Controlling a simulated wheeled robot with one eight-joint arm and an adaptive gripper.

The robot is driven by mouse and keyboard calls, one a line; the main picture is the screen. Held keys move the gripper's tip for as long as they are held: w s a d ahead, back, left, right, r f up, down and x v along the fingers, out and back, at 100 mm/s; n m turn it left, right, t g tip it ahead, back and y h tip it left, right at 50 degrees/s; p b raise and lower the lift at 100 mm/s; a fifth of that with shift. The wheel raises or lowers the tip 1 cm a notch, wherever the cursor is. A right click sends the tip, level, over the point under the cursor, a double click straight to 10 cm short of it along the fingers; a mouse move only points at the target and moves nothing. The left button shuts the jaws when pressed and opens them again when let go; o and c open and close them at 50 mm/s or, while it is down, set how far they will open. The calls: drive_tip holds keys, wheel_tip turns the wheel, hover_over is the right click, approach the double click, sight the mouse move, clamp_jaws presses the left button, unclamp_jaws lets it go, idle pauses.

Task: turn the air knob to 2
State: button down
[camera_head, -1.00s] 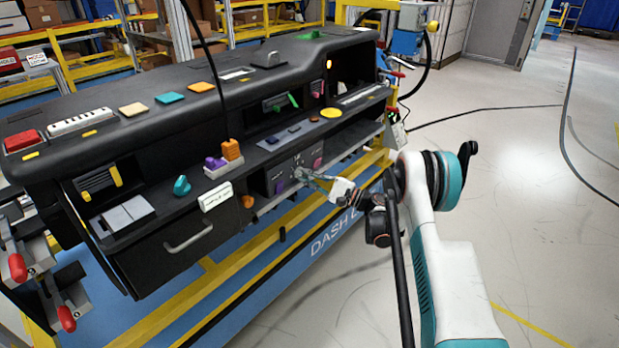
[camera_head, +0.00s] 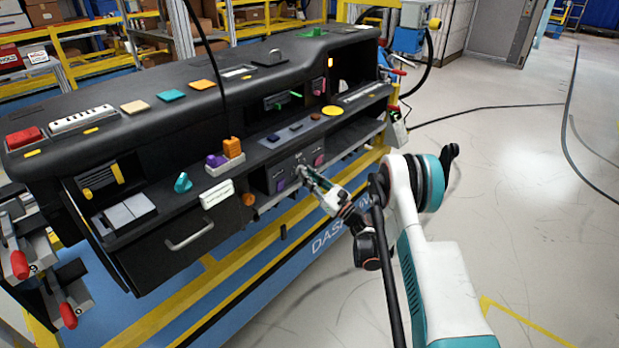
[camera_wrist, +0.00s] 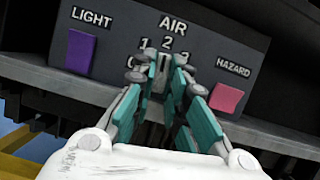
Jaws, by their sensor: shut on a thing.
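The control panel (camera_wrist: 110,50) fills the upper part of the wrist view, with the word AIR above the numbers 0, 1, 2 and 3. My gripper (camera_wrist: 163,64) has its teal fingers shut on the air knob (camera_wrist: 164,59), just below the 2. The fingers hide most of the knob, so I cannot tell which number it points to. In the head view my gripper (camera_head: 303,173) reaches the panel on the front of the dashboard from the right.
A purple LIGHT button (camera_wrist: 80,52) is left of the knob and a pink HAZARD button (camera_wrist: 227,98) is close to the right finger. A shelf (camera_head: 345,140) of the dashboard overhangs to the right. Open floor (camera_head: 520,200) lies on the right.

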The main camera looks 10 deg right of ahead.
drive_tip(key=shift+m+t+h, duration=0.3)
drive_tip(key=shift+m, duration=0.6)
drive_tip(key=c, duration=1.6)
unclamp_jaws()
